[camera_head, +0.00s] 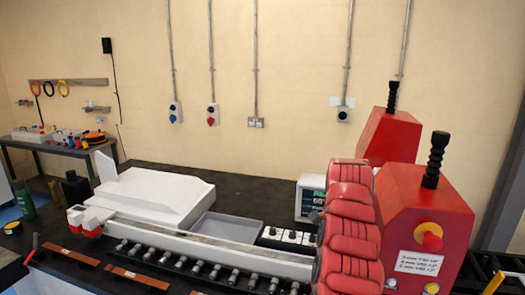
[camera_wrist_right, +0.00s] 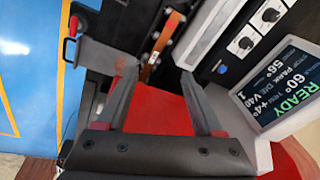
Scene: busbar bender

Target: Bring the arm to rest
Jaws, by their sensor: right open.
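My right gripper (camera_wrist_right: 156,72) shows in the right wrist view with its two grey fingers apart. A red surface (camera_wrist_right: 160,108) shows between and beyond the fingers; I cannot tell how far off it is, and nothing is visibly clasped. I cannot make out either gripper in the head view. The red bender (camera_head: 405,205) stands at the right there, with a yellow-and-red button and black-topped posts. A ribbed red shape (camera_head: 350,230) in front of it partly hides the control screen (camera_head: 310,200). The screen also shows in the wrist view (camera_wrist_right: 285,95), reading READY and 60°.
A row of rollers (camera_head: 200,268) runs along the front, below a long white beam (camera_head: 200,240). Copper-coloured bars (camera_head: 70,255) lie near the front left. A white housing (camera_head: 150,195) and a grey tray (camera_head: 222,228) stand behind the beam. A side table (camera_head: 65,150) is at the far left.

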